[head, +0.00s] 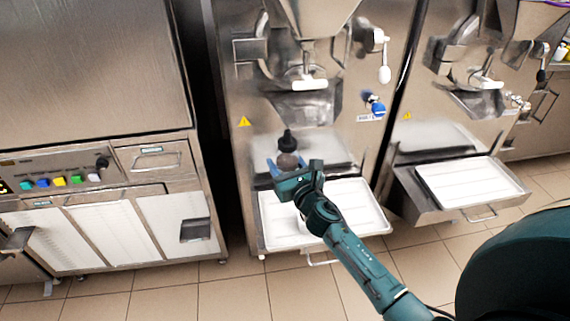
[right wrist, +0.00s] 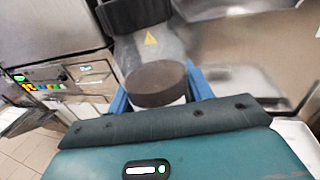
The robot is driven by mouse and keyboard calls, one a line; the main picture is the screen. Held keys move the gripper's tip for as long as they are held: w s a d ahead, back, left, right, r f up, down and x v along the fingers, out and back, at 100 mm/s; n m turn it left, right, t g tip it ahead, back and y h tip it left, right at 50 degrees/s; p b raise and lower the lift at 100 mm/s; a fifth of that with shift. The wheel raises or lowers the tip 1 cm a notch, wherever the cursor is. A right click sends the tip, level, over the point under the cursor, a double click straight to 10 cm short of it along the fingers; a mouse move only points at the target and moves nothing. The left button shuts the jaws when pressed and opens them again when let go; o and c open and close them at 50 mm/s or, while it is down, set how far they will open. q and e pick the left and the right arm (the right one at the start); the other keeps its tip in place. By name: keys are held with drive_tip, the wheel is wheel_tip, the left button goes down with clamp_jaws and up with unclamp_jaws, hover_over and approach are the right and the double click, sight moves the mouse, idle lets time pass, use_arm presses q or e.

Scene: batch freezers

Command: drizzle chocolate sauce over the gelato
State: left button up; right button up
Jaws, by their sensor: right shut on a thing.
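My right gripper (head: 287,168) reaches in from the lower right and is shut on a dark bottle (head: 287,143) with a black narrow top, in front of the middle machine. In the right wrist view the blue fingers of the right gripper (right wrist: 160,97) stand on either side of a dark brown round part (right wrist: 155,82). A white patch shows just below this part. I see no sauce stream. The gelato cannot be made out. A white tray (head: 362,208) lies below the gripper, partly hidden by my arm. My left gripper is not in view.
The middle batch freezer (head: 240,160) has a spout and a white-knobbed lever (head: 384,72) above the bottle. A second machine with a white tray (head: 515,190) stands at right. A cabinet with coloured buttons (head: 150,185) stands at left. Tiled floor (head: 160,300) is clear in front.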

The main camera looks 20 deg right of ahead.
drive_tip(key=shift+s, duration=0.1)
drive_tip(key=s+a, duration=0.2)
drive_tip(key=s, duration=0.5)
drive_tip(key=s+a+b, duration=0.1)
drive_tip(key=s+a, duration=0.2)
drive_tip(key=s, duration=0.3)
drive_tip(key=shift+s+a, duration=0.35)
